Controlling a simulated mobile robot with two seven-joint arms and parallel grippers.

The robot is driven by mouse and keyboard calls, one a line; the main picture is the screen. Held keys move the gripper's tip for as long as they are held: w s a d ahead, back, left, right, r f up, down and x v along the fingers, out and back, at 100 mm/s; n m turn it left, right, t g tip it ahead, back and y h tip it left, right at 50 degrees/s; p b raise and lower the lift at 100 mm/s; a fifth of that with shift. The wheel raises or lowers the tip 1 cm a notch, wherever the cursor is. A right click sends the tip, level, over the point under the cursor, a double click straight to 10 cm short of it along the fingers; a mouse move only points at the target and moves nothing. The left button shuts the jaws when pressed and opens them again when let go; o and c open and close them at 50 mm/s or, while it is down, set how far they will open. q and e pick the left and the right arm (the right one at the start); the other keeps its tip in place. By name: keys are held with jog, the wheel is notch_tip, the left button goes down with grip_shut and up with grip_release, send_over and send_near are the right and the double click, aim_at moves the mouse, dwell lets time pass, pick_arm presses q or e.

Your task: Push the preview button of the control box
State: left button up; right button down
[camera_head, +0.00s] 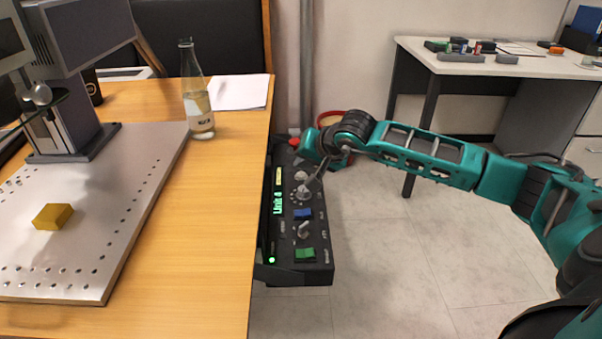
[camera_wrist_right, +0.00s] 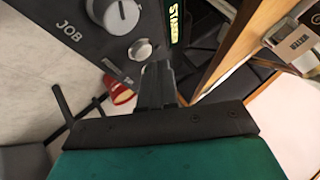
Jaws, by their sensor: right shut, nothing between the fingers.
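The black control box (camera_head: 318,262) is mounted at the right edge of the wooden table. Its face has a blue button (camera_head: 303,213), a green button (camera_head: 305,253), a red button (camera_head: 294,141), silver knobs and a green-lit display (camera_head: 278,195). I cannot read which button is labelled preview. My right gripper (camera_head: 304,188) is shut and empty, with its fingers over the upper half of the box. In the right wrist view the fingertips (camera_wrist_right: 157,68) are close beside a round silver button (camera_wrist_right: 140,49); contact is unclear. A knob (camera_wrist_right: 118,14) marked JOB is near it. My left gripper is out of view.
The wooden table (camera_head: 222,215) carries a perforated metal plate (camera_head: 120,180) with a yellow block (camera_head: 53,217), a marking machine (camera_head: 70,110), a glass bottle (camera_head: 197,105) and papers (camera_head: 240,92). A red bin (camera_head: 333,118) stands behind the box. Floor at right is clear.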

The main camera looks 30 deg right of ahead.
aim_at(304, 176)
dwell(0.4)
jog(key=shift+f+b, duration=0.45)
jog(key=shift+f, duration=0.25)
dwell(0.4)
jog(key=shift+r, duration=0.1)
jog(key=shift+r+p, duration=0.3)
jog(key=shift+r, duration=0.25)
jog(key=shift+r, duration=0.1)
notch_tip(304, 176, up, 6)
jog(key=p, duration=0.3)
dwell(0.7)
